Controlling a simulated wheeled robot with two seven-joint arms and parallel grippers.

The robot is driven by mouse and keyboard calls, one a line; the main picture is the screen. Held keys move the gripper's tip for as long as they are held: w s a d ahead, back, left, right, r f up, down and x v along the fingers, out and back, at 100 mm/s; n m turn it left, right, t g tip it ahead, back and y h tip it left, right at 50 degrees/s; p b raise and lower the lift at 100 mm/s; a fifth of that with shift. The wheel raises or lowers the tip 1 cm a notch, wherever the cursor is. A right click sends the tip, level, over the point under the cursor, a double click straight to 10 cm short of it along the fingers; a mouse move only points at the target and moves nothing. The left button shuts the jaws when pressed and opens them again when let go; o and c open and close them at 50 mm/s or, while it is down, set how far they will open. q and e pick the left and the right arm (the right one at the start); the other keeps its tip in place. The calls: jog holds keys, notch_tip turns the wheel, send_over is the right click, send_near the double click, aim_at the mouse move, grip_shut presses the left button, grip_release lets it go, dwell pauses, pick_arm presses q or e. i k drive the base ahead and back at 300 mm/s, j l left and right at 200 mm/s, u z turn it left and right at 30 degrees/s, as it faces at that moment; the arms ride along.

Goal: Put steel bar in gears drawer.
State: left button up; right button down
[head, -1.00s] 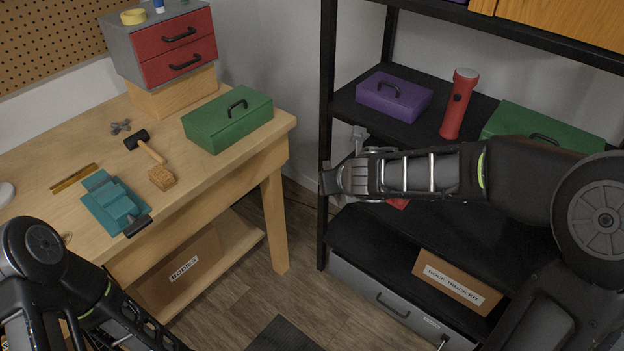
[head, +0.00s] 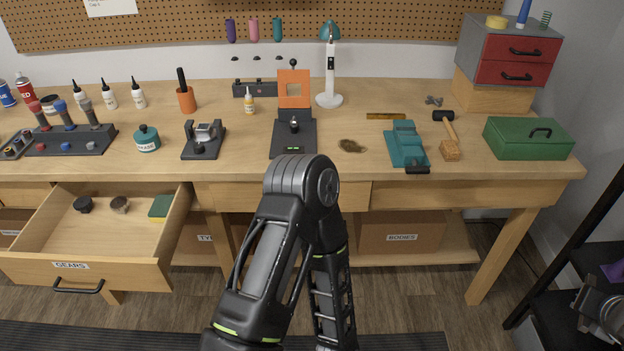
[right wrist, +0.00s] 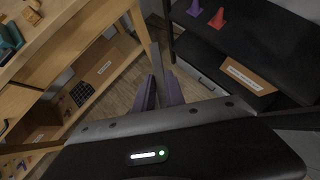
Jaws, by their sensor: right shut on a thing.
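The gears drawer (head: 130,271), labelled GEARS, is pulled open under the bench at the left of the head view. Inside lie a dark round piece (head: 83,204), a brownish round piece (head: 120,204) and a green block (head: 160,206). My right gripper (head: 600,308) is at the right edge of the head view, beside the black shelf and far from the drawer. In the right wrist view its fingers (right wrist: 162,92) are shut on a thin grey strip, which looks like the steel bar (right wrist: 159,75). My left gripper is out of view; its arm shows in the middle.
The workbench (head: 350,183) holds a green toolbox (head: 528,139), a teal vise (head: 406,147), a mallet (head: 448,135) and an orange-backed press (head: 294,115). The black shelf (head: 565,262) stands at the right. Floor shows between bench and shelf.

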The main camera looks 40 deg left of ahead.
aim_at(123, 229)
jog(key=u, duration=2.9)
jog(key=i, duration=1.1)
